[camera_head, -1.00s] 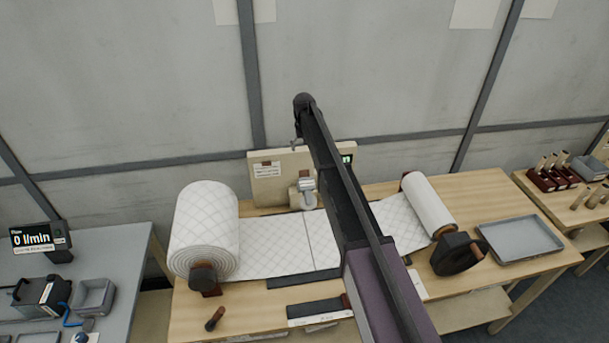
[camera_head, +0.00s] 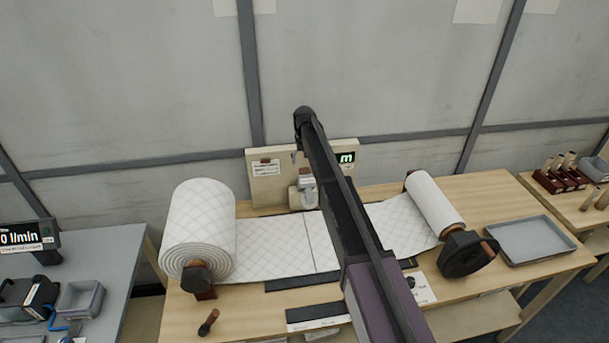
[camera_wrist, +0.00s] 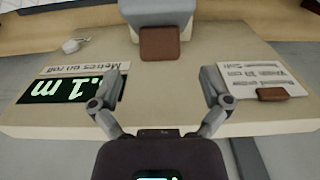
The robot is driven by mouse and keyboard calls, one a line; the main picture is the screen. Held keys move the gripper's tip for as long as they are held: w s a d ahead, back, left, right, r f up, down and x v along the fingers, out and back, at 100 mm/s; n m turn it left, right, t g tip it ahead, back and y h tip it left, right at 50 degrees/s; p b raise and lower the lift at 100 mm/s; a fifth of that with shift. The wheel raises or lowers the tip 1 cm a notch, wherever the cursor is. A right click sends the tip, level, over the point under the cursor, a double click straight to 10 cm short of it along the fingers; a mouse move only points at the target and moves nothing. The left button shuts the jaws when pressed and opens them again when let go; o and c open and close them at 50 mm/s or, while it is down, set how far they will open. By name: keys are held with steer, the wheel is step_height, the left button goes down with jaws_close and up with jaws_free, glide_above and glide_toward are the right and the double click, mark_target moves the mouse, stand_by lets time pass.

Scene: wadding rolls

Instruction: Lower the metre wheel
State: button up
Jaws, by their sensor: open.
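The metre wheel unit (camera_head: 307,192), a pale grey piece on a backboard (camera_head: 265,185), stands behind the quilted wadding strip. In the wrist view its grey body (camera_wrist: 158,12) with a brown tab (camera_wrist: 160,43) is at the top centre. My gripper (camera_wrist: 160,75) is open and empty, its two fingers spread below the tab in the picture and apart from it. In the head view my arm reaches across the bench and my gripper (camera_head: 295,156) shows small in front of the board, just above the wheel unit. Whether the wheel touches the wadding is unclear.
A big wadding roll (camera_head: 200,230) stands left and a thinner roll (camera_head: 434,203) right, with a dark crank (camera_head: 466,254) beside it. The backboard carries a sign (camera_wrist: 255,80) and a green display (camera_wrist: 70,90). A grey tray (camera_head: 531,240) lies at the right.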

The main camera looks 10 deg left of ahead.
mark_target(304, 168)
steer(key=shift+f+b, duration=1.85)
steer(key=shift+f, duration=0.3)
steer(key=c, duration=1.3)
steer(key=shift+c, duration=0.2)
